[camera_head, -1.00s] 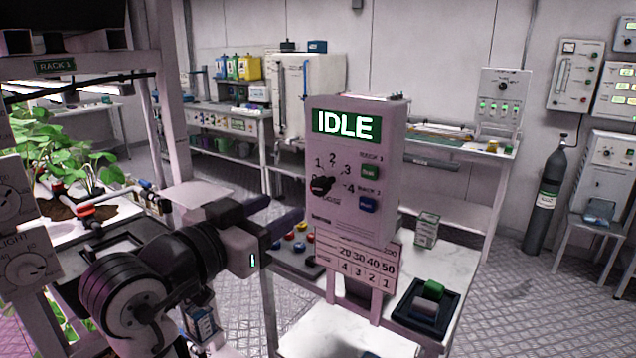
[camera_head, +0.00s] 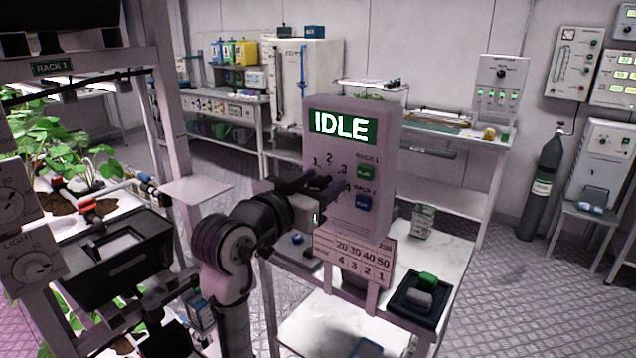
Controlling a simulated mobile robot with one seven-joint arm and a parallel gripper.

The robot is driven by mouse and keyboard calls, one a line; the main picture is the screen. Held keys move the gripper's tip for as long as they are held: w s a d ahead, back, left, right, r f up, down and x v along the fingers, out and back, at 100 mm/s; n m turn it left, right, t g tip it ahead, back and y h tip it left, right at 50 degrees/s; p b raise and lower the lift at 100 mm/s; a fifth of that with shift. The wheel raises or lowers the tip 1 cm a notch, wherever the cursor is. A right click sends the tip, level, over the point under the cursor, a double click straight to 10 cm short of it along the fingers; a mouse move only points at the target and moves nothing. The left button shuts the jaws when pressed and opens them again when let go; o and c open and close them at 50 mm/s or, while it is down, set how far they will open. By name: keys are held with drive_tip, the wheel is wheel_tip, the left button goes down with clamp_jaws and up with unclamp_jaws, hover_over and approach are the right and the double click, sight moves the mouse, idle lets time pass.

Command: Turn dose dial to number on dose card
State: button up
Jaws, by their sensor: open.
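The dose dial is on the front of a pale control box (camera_head: 345,225), among the printed numbers 1, 2, 3 and 4. My gripper (camera_head: 332,187) is in front of the dial, with its open dark fingers reaching to it from the left. The fingers hide the dial, so its pointer setting and any contact cannot be told. The box's green display (camera_head: 342,126) reads IDLE. The dose card (camera_head: 355,259) hangs below the box, with 20 30 40 50 above 4 3 2 1.
A green button (camera_head: 367,172) and a blue button (camera_head: 363,203) sit right of the dial. A dark tray (camera_head: 408,314) with small blocks and a small carton (camera_head: 423,222) stand on the white table. A plant rack (camera_head: 100,215) is at left.

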drive_tip(key=c, duration=1)
drive_tip(key=shift+o, duration=0.2)
drive_tip(key=shift+b, duration=0.3)
drive_tip(key=m+b, duration=0.4)
drive_tip(key=shift+f+m, duration=0.2)
drive_tip(key=shift+m, duration=0.1)
drive_tip(key=m+b, duration=0.5)
drive_tip(key=shift+s, duration=0.1)
drive_tip(key=m+b, duration=0.3)
drive_tip(key=m, duration=0.2)
drive_tip(key=m+b, duration=0.2)
drive_tip(key=m, duration=0.3)
drive_tip(key=shift+d, duration=0.1)
